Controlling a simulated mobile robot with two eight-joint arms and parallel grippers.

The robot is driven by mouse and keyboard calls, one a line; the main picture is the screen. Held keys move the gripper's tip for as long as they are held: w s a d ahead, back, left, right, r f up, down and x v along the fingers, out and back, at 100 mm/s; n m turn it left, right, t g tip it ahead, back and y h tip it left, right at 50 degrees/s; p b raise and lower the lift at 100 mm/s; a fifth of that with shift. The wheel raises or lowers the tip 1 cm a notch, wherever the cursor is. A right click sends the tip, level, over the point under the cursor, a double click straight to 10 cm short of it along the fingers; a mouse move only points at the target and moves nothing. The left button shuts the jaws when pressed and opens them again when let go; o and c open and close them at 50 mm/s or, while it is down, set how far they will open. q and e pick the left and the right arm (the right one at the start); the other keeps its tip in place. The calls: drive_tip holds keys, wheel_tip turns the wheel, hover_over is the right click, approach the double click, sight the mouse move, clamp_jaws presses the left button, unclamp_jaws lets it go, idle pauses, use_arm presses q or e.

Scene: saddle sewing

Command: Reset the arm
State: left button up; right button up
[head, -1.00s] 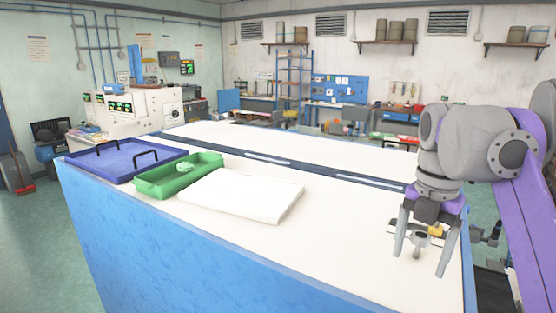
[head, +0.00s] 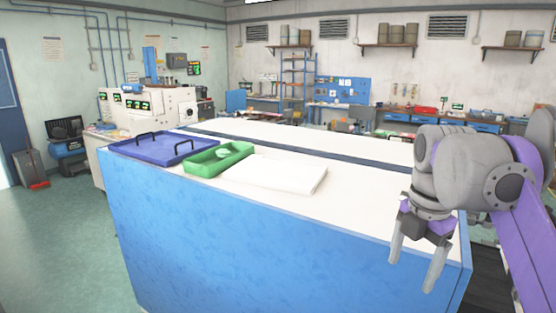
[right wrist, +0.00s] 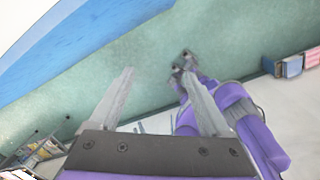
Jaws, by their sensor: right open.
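My right gripper (head: 414,268) is open and empty at the right of the head view, in front of the near right part of the blue-sided table (head: 270,231). Its two fingers point down and stand apart. In the right wrist view the gripper (right wrist: 158,98) also shows open with nothing between its fingers. Purple and grey parts of my own body show behind its right finger there. My left gripper is not in the head view.
A blue tray (head: 128,148) with black handles sits at the table's left end. Next to it are a green tray (head: 205,171) holding a small pale green item (head: 223,154) and a flat white slab (head: 275,175). The tabletop to the right of the slab is clear.

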drive_tip(key=s+a+f+m+t, duration=0.1)
drive_tip(key=s+f+m+t, duration=0.1)
drive_tip(key=f+m, duration=0.5)
drive_tip(key=s+a+f+m+t, duration=0.1)
drive_tip(key=s+f+m, duration=0.4)
drive_tip(key=f, duration=0.8)
drive_tip(key=s+a+f+m+t, duration=0.2)
drive_tip(key=s+a+f+m, duration=0.1)
drive_tip(key=f+m, duration=0.7)
drive_tip(key=shift+s+a+f+m+t, duration=0.2)
drive_tip(key=shift+s+f+m+t, duration=0.15)
drive_tip(key=shift+m, duration=0.35)
drive_tip(key=shift+o, duration=0.4)
drive_tip(key=shift+w, duration=0.1)
